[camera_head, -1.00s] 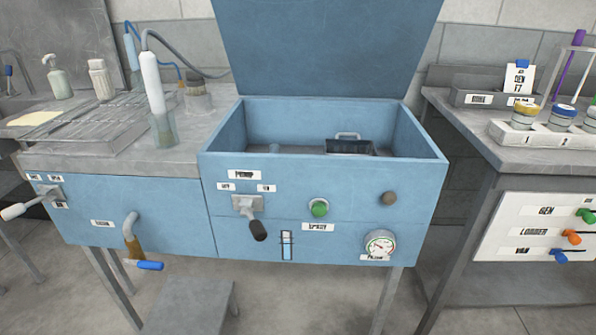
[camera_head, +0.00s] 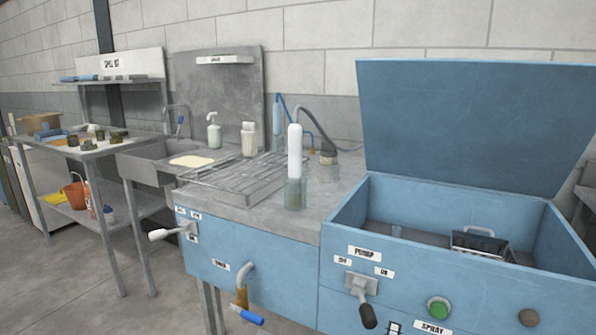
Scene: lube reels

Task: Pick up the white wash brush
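The bristle end is not clear through the cup. Neither of my grippers is in view.
The blue cabinet (camera_head: 344,218) has its lid (camera_head: 470,125) raised and a dark basket (camera_head: 480,243) inside. A drain rack (camera_head: 232,182), soap bottle (camera_head: 214,131) and white ribbed container (camera_head: 249,140) stand left of the brush. Levers (camera_head: 365,300) and a tap (camera_head: 245,285) stick out in front.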

